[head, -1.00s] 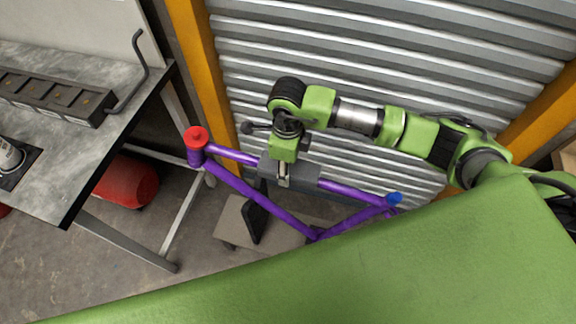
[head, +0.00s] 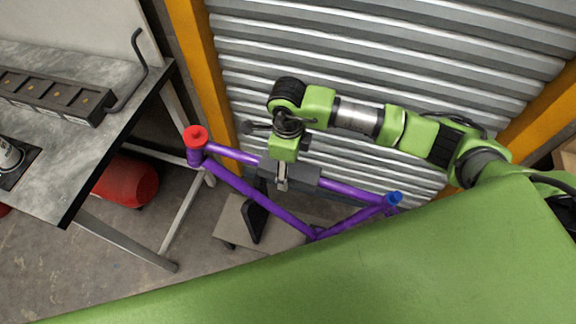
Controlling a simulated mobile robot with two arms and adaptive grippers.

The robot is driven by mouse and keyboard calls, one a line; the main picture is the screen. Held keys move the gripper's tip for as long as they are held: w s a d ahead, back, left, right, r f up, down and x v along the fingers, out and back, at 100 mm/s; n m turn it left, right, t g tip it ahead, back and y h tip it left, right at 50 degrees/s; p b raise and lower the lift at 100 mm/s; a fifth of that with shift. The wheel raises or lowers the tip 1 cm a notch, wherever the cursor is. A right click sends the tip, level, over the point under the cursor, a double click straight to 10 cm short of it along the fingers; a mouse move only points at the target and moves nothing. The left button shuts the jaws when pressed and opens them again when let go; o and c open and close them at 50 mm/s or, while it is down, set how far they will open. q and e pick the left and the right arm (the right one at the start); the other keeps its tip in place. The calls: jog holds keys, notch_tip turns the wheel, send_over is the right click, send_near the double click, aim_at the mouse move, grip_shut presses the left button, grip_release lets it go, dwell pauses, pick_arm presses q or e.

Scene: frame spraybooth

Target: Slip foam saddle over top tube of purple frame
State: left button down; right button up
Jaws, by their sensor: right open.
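The purple frame (head: 250,192) stands in front of the slatted wall, with a red cap at its left end and a blue cap at its right. The dark grey foam saddle (head: 305,176) sits at the middle of the top tube, with tube showing on both sides of it. My right gripper (head: 282,185) points down at the saddle, open, its fingertips overlapping the saddle in this view. Whether they touch it is unclear. The saddle's underside is hidden. My left gripper is not in view.
A workbench (head: 95,150) with a black slotted rack (head: 50,95) stands at the left. A red cylinder (head: 127,182) lies beneath it. The slatted metal wall (head: 400,60) is close behind the frame, between yellow posts (head: 190,50). A stand base (head: 235,225) is below.

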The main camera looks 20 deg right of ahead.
notch_tip(320, 180, up, 12)
dwell(0.5)
dwell(0.4)
